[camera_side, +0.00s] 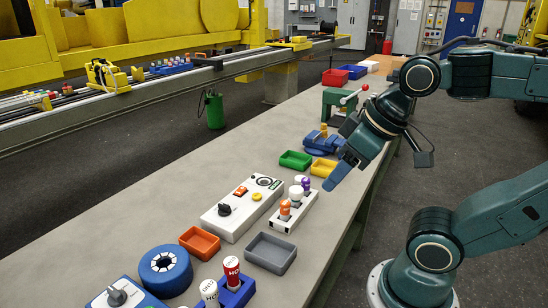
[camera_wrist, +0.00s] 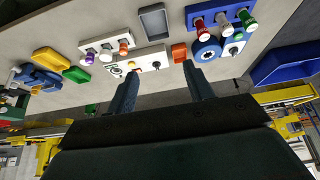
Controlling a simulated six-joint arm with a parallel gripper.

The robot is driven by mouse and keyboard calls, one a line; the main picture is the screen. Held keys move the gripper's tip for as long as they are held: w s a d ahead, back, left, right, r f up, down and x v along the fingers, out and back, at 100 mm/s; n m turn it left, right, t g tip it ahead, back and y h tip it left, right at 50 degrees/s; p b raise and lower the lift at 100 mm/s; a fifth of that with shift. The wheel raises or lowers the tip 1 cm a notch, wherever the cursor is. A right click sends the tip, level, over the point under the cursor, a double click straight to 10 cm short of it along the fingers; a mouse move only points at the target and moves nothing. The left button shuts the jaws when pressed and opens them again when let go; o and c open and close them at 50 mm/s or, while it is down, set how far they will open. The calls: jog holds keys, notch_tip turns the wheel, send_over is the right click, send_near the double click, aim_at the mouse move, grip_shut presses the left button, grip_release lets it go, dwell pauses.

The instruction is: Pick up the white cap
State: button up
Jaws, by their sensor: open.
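In the side view, a small white rack (camera_side: 285,224) on the bench holds upright pieces with orange, purple and white tops. One white cap (camera_side: 296,192) stands among them. In the wrist view the rack (camera_wrist: 90,45) shows a white piece (camera_wrist: 106,56) between a purple one (camera_wrist: 76,74) and an orange one (camera_wrist: 124,49). A larger white-topped tube (camera_side: 209,291) is in the blue rack at the front. My gripper (camera_side: 333,183) is above the bench, behind and right of the white rack. In the wrist view my gripper (camera_wrist: 160,74) has its fingers apart, with nothing between them.
A white control box (camera_side: 240,208) stands just left of the white rack. A grey tray (camera_side: 270,253), an orange tray (camera_side: 199,242), a green tray (camera_side: 295,160) and a yellow tray (camera_side: 323,167) lie around it. A blue vise-like fixture (camera_side: 322,142) is farther back.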

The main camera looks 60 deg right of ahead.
dwell(0.3)
jog(key=shift+o, duration=1.2)
jog(key=w+d+m+g+h, duration=0.1)
jog(key=w+d+m+g, duration=0.4)
jog(key=w+d, duration=1.2)
jog(key=w+d+f+m, duration=0.3)
jog(key=d+f+m, duration=0.1)
jog(key=d+f, duration=0.3)
jog(key=w+d+f+m+y, duration=0.1)
jog(key=w+d+f+m, duration=0.3)
jog(key=d+f, duration=0.4)
jog(key=d, duration=0.4)
jog(key=shift+m+g, duration=0.3)
